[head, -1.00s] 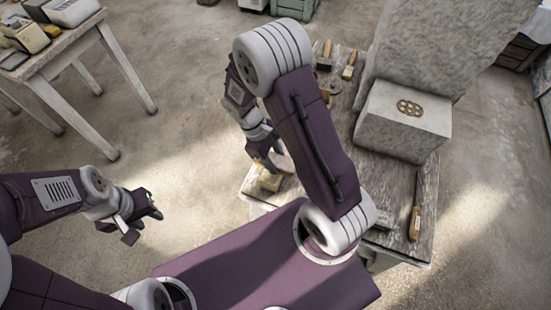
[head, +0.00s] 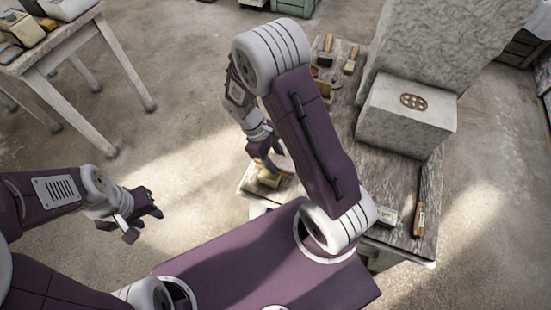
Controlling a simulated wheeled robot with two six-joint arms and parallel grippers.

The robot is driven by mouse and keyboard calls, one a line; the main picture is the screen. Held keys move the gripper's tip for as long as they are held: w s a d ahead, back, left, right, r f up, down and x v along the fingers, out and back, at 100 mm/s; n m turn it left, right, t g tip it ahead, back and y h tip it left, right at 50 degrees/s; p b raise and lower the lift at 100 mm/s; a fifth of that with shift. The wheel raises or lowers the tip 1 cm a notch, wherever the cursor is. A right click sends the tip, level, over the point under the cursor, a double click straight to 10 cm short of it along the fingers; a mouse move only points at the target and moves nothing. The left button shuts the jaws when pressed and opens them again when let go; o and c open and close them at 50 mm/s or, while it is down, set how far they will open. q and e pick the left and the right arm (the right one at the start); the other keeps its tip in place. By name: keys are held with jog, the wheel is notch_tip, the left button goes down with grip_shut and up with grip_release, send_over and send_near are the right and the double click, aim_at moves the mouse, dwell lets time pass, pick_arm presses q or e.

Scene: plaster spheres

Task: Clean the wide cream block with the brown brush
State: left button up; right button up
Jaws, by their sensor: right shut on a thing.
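The wide cream block (head: 268,180) lies at the near left corner of the worn wooden table, partly covered from above. My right gripper (head: 270,158) is over it, shut on a brown piece that looks like the brown brush (head: 286,163). The brush is at or just above the block's top; whether it touches cannot be told. My fingers and arm hide part of both. My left gripper (head: 148,209) is empty over the open floor at left, well away from the table; its finger gap is unclear.
A large grey stone block (head: 395,130) with a round brown disc (head: 413,101) stands on the table (head: 385,178). A wooden-handled tool (head: 419,212) lies at the right edge, and brushes (head: 352,60) lie at the back. Another table (head: 85,42) stands at upper left.

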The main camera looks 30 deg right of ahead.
jog(key=shift+f+b, duration=0.4)
jog(key=shift+f, duration=0.25)
jog(key=shift+s, duration=0.1)
jog(key=shift+s+d+r+p, duration=0.15)
jog(key=shift+s+d+p, duration=0.15)
jog(key=shift+d+p, duration=0.05)
jog(key=shift+s+d, duration=0.35)
jog(key=shift+s, duration=0.1)
jog(key=shift+w+a+p, duration=0.45)
jog(key=shift+w+p, duration=0.05)
jog(key=shift+w+a+p, duration=0.4)
jog(key=shift+w+a, duration=0.4)
jog(key=shift+w, duration=0.2)
jog(key=shift+w+a, duration=0.2)
